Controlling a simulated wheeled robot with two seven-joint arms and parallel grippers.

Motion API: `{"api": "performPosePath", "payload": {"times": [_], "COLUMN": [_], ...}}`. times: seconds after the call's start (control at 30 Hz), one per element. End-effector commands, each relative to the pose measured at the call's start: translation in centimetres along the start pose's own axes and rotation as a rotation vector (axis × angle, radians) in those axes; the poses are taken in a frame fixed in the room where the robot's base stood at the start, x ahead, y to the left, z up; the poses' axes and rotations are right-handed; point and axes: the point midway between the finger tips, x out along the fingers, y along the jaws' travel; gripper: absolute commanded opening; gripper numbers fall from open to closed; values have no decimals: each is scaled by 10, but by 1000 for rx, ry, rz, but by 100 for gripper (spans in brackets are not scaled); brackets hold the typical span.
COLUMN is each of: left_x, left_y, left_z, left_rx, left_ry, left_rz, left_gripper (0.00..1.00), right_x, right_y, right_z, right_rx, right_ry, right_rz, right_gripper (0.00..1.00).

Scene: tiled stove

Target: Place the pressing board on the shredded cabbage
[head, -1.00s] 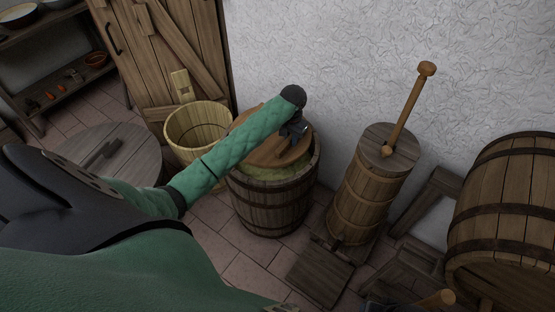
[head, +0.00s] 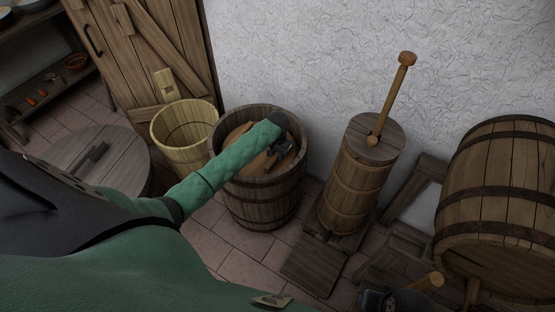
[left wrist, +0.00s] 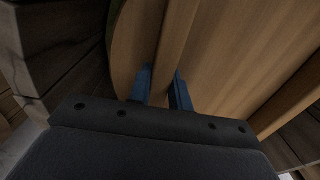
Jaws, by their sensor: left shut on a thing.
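The round wooden pressing board (head: 250,166) lies down inside the dark staved barrel (head: 262,212), below its rim. My left gripper (head: 284,147) reaches over the rim and is shut on the raised batten of the board. In the left wrist view the blue fingers of my left gripper (left wrist: 162,88) stand on either side of that batten, with the board (left wrist: 225,60) filling the view behind. The shredded cabbage is hidden under the board and arm, so contact cannot be told. My right gripper (head: 378,300) seems to show only as a dark piece at the bottom edge.
A pale wooden tub (head: 185,155) stands left of the barrel, beside a round lidded table or vat (head: 120,160). A churn (head: 350,190) with a tall plunger stands right, then a large barrel on its side (head: 500,190). The white wall (head: 300,60) is close behind.

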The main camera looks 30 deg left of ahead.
Motion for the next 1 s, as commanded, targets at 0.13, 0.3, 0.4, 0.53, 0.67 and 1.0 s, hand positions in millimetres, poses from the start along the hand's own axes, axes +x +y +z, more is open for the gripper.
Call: {"api": "performPosePath", "payload": {"times": [0.13,0.3,0.4,0.53,0.67,1.0], "left_x": [16,32,34,34,35,37], "left_y": [0,0,0,0,0,0], "left_z": [0,0,0,0,0,1], "left_rx": [0,0,0,0,0,0], "left_ry": [-1,0,1,1,0,-1], "left_rz": [0,-1,-1,-1,-1,0], "left_gripper": [0,0,0,0,0,42], "right_x": [-2,-4,-5,-5,-5,-4], "right_y": [1,3,4,4,4,4], "right_z": [0,2,2,1,0,0], "right_rx": [2,4,4,4,4,3], "right_ry": [-5,-13,-13,-11,-9,-9], "right_rz": [3,7,8,9,9,9], "right_gripper": [36,36,36,36,36,36]}}
